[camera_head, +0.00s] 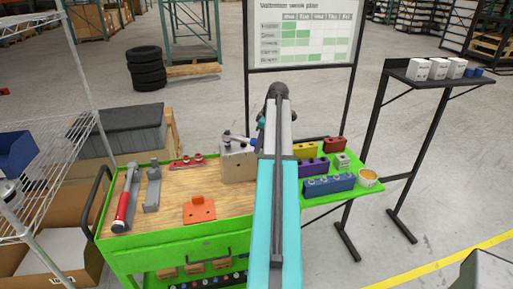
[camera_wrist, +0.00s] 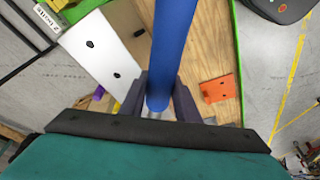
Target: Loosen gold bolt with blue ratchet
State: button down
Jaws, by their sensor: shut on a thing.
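The blue ratchet (camera_wrist: 172,45) runs through the middle of the wrist view, its blue handle between the dark fingers of my gripper (camera_wrist: 160,100). My gripper is shut on the handle. The block's flat plate with dark holes also shows in the wrist view (camera_wrist: 105,45). I cannot make out the gold bolt, nor whether the ratchet sits on it.
The green cart (camera_head: 190,246) has a wooden top. An orange block (camera_head: 199,211), a red-handled tool (camera_head: 124,205) and a grey bracket (camera_head: 152,190) lie on its left part. Blue (camera_head: 328,185), purple, yellow and red socket holders and a small bowl (camera_head: 367,179) stand right.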

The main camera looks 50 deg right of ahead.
jog(key=shift+w+d+f+n+y, duration=0.15)
jog(key=shift+w+d+n, duration=0.25)
jog(key=shift+d+n, duration=0.45)
jog(key=shift+w+d+r+n+y, duration=0.1)
jog(key=shift+w+d+n+y, duration=0.25)
jog(key=shift+d+n, duration=0.45)
dwell(1.0)
jog(key=shift+w+d+n+g, duration=0.3)
jog(key=shift+w+d+n, duration=0.45)
jog(key=shift+d, duration=0.3)
dwell(0.6)
jog(key=shift+w+p+v, duration=0.25)
jog(key=shift+p+v, duration=0.35)
jog(key=shift+v, duration=0.55)
dwell(1.5)
